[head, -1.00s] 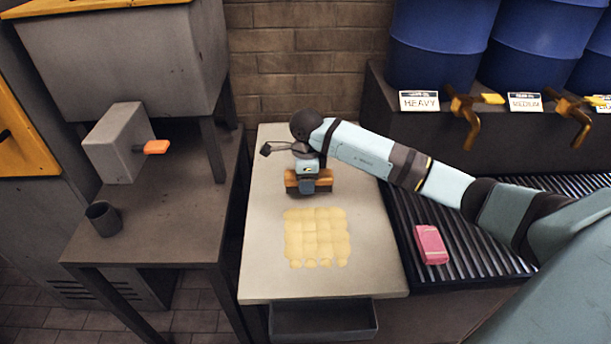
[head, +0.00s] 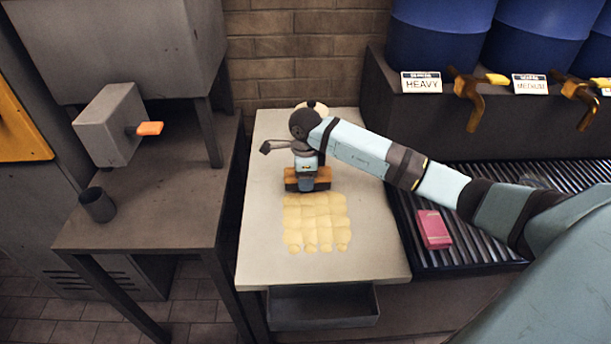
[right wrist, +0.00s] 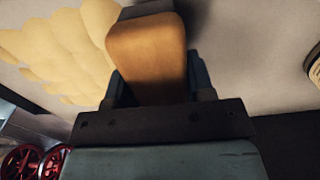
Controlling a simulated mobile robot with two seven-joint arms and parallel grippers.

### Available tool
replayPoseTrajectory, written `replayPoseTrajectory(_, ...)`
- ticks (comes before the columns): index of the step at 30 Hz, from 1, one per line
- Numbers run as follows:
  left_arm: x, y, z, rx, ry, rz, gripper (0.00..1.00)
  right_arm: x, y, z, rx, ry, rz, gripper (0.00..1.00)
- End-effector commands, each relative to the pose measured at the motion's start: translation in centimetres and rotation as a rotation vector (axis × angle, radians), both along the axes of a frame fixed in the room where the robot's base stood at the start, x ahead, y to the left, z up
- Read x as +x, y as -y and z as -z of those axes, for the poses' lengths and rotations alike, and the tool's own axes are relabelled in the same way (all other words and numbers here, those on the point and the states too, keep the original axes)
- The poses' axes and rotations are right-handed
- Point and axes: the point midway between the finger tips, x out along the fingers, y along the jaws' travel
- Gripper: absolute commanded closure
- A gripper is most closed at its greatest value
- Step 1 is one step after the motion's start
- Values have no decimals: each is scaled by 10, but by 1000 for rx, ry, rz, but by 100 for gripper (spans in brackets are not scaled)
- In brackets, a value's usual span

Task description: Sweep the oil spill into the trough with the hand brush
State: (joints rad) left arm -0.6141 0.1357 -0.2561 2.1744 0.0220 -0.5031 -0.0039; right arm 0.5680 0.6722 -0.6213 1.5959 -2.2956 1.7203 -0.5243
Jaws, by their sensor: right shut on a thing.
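The hand brush (head: 292,177) has a wooden body and sits at the far edge of the oil spill. My right gripper (head: 307,183) is shut on the brush; the brush's wooden handle (right wrist: 147,55) fills the jaws in the right wrist view. The oil spill (head: 316,222) is a pale yellow patch in the middle of the light table top (head: 375,262). It also shows at upper left in the right wrist view (right wrist: 55,50). The dark trough (head: 322,306) hangs at the table's near edge. My left gripper is not in view.
A pink block (head: 434,229) lies on the ribbed grate (head: 465,250) right of the table. A dark cup (head: 98,205) and a grey box with an orange lever (head: 112,125) are on the left bench. Blue drums (head: 441,45) with brass taps stand at back right.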

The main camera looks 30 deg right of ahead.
Motion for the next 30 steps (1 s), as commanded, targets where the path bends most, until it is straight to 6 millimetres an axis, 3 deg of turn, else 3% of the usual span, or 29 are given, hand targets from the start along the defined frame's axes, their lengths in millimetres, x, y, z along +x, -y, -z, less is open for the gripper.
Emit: replayPoseTrajectory(30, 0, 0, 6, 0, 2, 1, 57, 0, 0, 11, 0, 0, 0, 70)
